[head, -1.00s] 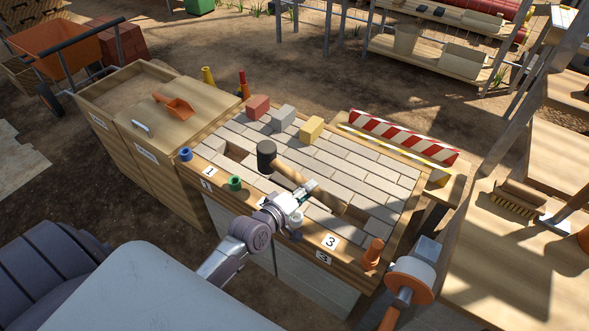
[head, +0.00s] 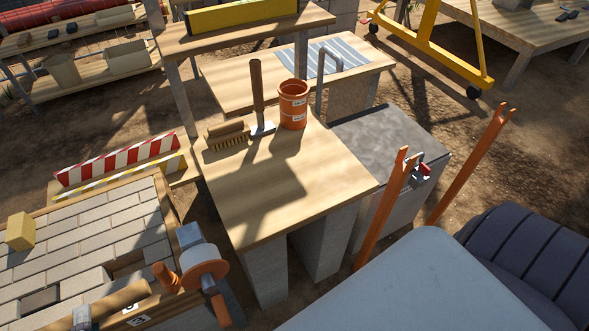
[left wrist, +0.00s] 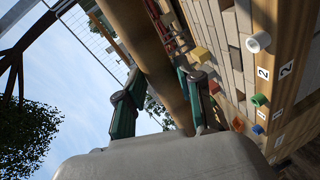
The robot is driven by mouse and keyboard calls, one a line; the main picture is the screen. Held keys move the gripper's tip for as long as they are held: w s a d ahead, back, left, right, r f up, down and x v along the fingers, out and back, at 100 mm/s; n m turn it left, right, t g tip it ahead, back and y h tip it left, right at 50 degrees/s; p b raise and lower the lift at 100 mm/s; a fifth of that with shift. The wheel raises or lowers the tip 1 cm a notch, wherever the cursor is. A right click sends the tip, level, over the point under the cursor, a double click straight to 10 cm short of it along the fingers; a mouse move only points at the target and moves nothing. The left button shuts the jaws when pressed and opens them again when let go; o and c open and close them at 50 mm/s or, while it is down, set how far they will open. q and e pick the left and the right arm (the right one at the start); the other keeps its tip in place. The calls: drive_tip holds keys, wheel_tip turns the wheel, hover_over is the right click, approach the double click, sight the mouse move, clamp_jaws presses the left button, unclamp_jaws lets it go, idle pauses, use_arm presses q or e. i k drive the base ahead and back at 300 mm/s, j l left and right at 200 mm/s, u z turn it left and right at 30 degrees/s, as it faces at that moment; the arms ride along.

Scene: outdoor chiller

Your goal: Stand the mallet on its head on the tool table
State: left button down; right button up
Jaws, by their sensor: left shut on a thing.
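The mallet's wooden handle (head: 122,299) shows at the lower left of the head view, near the front edge of the brick-paved table. My left gripper (head: 82,318) is shut around it, mostly cut off by the frame. In the left wrist view the thick brown handle (left wrist: 160,45) passes between the green fingers of my left gripper (left wrist: 160,85). The mallet's head is not visible. The tool table (head: 285,195) stands mid-view, its near part bare. A brush (head: 228,137), an upright wooden-handled tool (head: 257,88) and an orange bucket (head: 293,105) stand at its back.
A striped barrier (head: 118,160) is behind the paved table (head: 85,230).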

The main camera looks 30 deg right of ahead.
sight(296, 175)
drive_tip(key=l+u, duration=0.1)
drive_tip(key=l, duration=0.6)
drive_tip(key=l+u, duration=0.1)
drive_tip(key=l, duration=0.6)
drive_tip(key=k+l+u, duration=0.1)
drive_tip(key=l, duration=0.6)
drive_tip(key=k+l, duration=0.1)
drive_tip(key=l, duration=0.6)
drive_tip(key=l+u, duration=0.15)
drive_tip(key=l, duration=0.55)
drive_tip(key=k, duration=0.05)
